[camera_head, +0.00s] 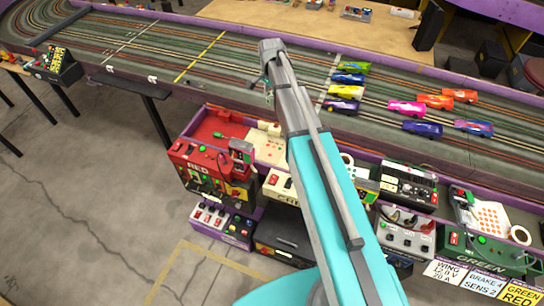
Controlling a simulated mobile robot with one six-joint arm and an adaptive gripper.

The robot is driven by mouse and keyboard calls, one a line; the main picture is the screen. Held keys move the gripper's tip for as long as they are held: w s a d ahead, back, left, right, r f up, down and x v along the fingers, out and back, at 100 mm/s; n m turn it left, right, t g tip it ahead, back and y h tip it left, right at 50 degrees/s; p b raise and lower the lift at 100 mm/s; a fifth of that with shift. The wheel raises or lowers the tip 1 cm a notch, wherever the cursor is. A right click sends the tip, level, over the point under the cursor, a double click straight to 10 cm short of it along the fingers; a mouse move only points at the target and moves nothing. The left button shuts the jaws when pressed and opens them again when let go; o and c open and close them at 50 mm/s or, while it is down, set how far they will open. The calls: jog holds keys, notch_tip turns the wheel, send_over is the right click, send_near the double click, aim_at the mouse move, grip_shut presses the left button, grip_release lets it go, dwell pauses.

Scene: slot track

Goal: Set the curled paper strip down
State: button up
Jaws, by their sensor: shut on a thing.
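My gripper (266,86) hangs from the end of my arm, over the slot track (235,75) near the middle of the picture. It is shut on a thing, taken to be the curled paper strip. The strip is too small and too hidden by the wrist to make out its shape. I cannot tell how high the gripper is above the track.
Several toy cars (406,108) stand on the track to the right of my arm. Control boxes, including a red one (200,165), line the near side. A yellow line (200,57) crosses the track. The track left of my gripper is mostly clear.

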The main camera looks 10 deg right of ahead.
jog(key=b, duration=2)
send_over(271, 151)
notch_tip(271, 151, down, 21)
jog(key=shift+f+m, duration=0.15)
jog(key=shift+m, duration=0.25)
jog(key=shift+w+d, duration=0.1)
notch_tip(271, 151, down, 6)
jog(key=b, duration=0.6)
jog(key=shift+f, duration=0.15)
jog(key=shift+f+b, duration=0.1)
jog(key=shift+b, duration=0.25)
jog(key=shift+f+b, duration=1.75)
jog(key=shift+b, duration=0.05)
jog(key=shift+f, duration=0.2)
jog(key=o, duration=0.7)
jog(key=shift+r, duration=0.1)
jog(key=shift+c, duration=0.2)
jog(key=shift+r, duration=0.15)
notch_tip(271, 151, up, 12)
jog(key=p, duration=1.2)
